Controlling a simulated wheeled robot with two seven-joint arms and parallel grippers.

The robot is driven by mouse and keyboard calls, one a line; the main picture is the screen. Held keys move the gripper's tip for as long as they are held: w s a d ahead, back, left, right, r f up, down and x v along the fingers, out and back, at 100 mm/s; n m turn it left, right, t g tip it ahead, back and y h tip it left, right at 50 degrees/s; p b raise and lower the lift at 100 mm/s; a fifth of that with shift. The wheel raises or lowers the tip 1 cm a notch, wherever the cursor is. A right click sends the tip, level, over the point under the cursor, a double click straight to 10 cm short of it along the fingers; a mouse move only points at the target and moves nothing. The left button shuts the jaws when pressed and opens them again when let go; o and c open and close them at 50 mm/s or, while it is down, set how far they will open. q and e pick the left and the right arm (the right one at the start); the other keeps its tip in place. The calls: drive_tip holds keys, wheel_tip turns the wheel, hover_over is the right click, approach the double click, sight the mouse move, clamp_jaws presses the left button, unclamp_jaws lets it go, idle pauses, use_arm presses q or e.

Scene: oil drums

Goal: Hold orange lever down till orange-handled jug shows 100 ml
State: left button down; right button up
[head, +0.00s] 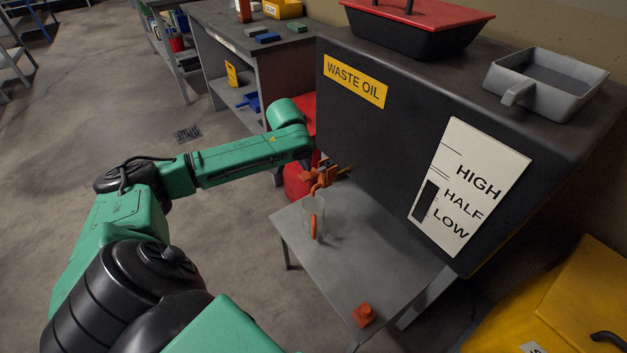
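The clear jug with the orange handle (314,227) stands upright on a small grey table (375,262), under the orange tap and lever (325,180) on the front of the black waste oil tank (365,128). The jug's scale and level are too small to read. My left arm reaches in from the left, and its dark gripper (315,162) is at the orange lever, touching or very close. The fingers are small and partly hidden, so I cannot tell whether they are shut on it. My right gripper is out of view.
An orange block-like piece (364,315) lies near the table's front edge. The tank has a level panel (470,187) marked HIGH, HALF, LOW. A grey pan (543,85) and a red-topped black tray (420,27) sit on the tank. Something yellow (570,310) stands at lower right.

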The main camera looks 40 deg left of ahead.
sight(306, 175)
use_arm(q)
drive_tip(key=shift+f+b, duration=0.55)
drive_tip(key=shift+f, duration=1.55)
drive_tip(key=shift+r, duration=0.1)
idle(1.3)
wheel_tip(306, 175, up, 6)
drive_tip(key=p, duration=0.8)
drive_tip(key=shift+r+p, duration=0.2)
drive_tip(key=shift+p, duration=0.2)
drive_tip(key=shift+f, duration=0.15)
